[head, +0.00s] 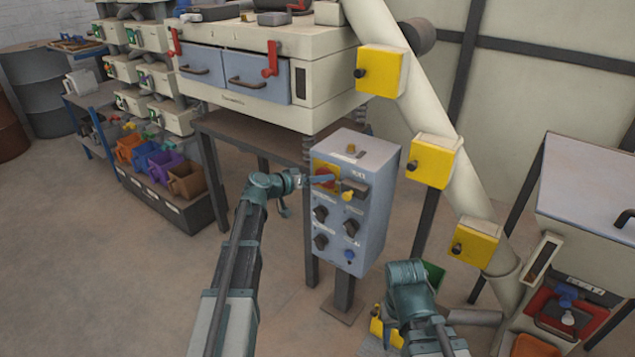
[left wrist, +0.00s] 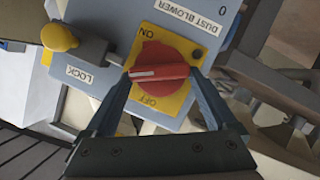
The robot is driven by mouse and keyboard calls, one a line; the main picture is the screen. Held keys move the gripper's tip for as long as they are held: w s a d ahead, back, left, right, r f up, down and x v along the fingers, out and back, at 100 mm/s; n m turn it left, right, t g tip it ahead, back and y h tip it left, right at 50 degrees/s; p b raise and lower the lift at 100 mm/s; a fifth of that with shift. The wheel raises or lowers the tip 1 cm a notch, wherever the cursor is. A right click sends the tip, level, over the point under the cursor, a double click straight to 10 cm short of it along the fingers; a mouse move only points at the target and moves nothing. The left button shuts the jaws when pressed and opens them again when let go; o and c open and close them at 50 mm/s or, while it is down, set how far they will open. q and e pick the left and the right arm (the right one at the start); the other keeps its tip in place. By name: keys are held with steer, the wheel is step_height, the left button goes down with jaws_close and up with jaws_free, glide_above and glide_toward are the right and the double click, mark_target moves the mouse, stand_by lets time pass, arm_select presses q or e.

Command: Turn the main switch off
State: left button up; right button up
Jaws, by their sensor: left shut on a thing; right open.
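The main switch is a red rotary handle on a yellow plate (head: 327,168) at the top left of the grey control box (head: 372,215). In the left wrist view the red handle (left wrist: 160,73) lies between my left gripper's fingers (left wrist: 160,80), which are shut on it. Its white mark points left there, between the ON and OFF labels. In the head view my left gripper (head: 312,181) is at the box's front and partly covers the switch. My right gripper (head: 406,275) is low, right of the box and away from it; its fingers do not show clearly.
A yellow lock knob (left wrist: 60,37) sits beside the switch, with a LOCK label. Black knobs (head: 320,213) and a blue button (head: 349,255) are lower on the box. A pale slanted pipe (head: 440,120) with yellow boxes stands to the right. Open floor (head: 150,270) lies left.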

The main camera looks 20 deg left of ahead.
arm_select(q)
steer(key=shift+w+a+f+n+t+h+b, duration=0.2)
steer(key=shift+n+h+b, duration=0.6)
steer(key=shift+n+b, duration=0.65)
steer(key=shift+s+a+f+n+t+h+b, duration=0.2)
steer(key=shift+n+h+b, duration=0.6)
steer(key=shift+n+b, duration=0.7)
steer(key=shift+w+d+f+n+t+h+b, duration=0.1)
steer(key=shift+f+n+h+b, duration=0.2)
steer(key=shift+n+h+b, duration=1.1)
steer(key=shift+n+y, duration=0.45)
steer(key=shift+y, duration=0.15)
steer(key=o, duration=1.1)
steer(key=shift+c, duration=0.2)
steer(key=v, duration=1.4)
